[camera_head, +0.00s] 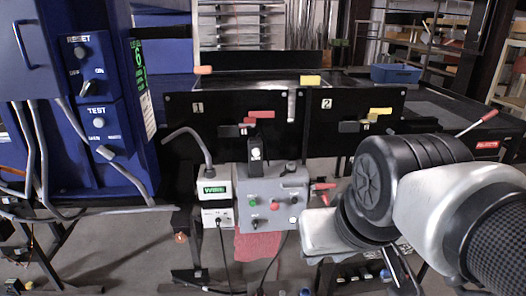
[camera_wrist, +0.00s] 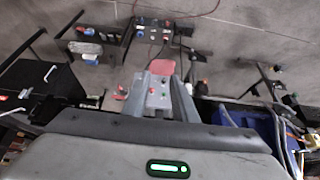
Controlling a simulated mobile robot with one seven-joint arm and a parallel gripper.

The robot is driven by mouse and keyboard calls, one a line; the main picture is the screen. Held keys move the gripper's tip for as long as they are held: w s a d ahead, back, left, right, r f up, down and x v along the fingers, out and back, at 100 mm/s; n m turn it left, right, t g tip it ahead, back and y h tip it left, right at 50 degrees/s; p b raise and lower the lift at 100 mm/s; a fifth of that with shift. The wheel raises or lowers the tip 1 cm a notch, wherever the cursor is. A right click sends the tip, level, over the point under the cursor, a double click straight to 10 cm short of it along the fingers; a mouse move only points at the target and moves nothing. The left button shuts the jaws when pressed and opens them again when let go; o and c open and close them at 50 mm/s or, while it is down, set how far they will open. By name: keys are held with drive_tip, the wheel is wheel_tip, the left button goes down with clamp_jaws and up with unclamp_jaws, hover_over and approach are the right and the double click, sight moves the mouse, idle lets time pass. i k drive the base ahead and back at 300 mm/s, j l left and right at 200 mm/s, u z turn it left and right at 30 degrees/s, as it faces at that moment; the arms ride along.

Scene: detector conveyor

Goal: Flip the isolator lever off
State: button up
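The grey control box (camera_head: 272,198) stands in the middle of the head view, with a green button, red knobs and a black switch on its face. A red lever (camera_head: 322,188) sticks out at its right side; I take it to be the isolator lever. In the wrist view, turned upside down, the box (camera_wrist: 160,92) appears between the two grey fingers of my gripper (camera_wrist: 159,80). The red lever (camera_wrist: 120,92) shows just left of the left finger, apparently untouched. The fingers are apart, with nothing held. In the head view my wrist hides most of the gripper.
A blue cabinet (camera_head: 88,135) with RESET and TEST switches stands at the left. Black panels numbered 1 (camera_head: 228,105) and 2 (camera_head: 350,103) carry red and yellow handles behind the box. A red cloth (camera_head: 260,245) hangs below the box. A bent grey conduit (camera_head: 190,135) rises beside it.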

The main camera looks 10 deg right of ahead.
sight(324, 185)
drive_tip(key=i+l, duration=0.15)
drive_tip(key=i, duration=0.25)
drive_tip(key=i+l, duration=0.2)
drive_tip(key=i, duration=0.2)
drive_tip(key=i+l, duration=0.15)
drive_tip(key=i, duration=0.2)
drive_tip(key=l, duration=0.15)
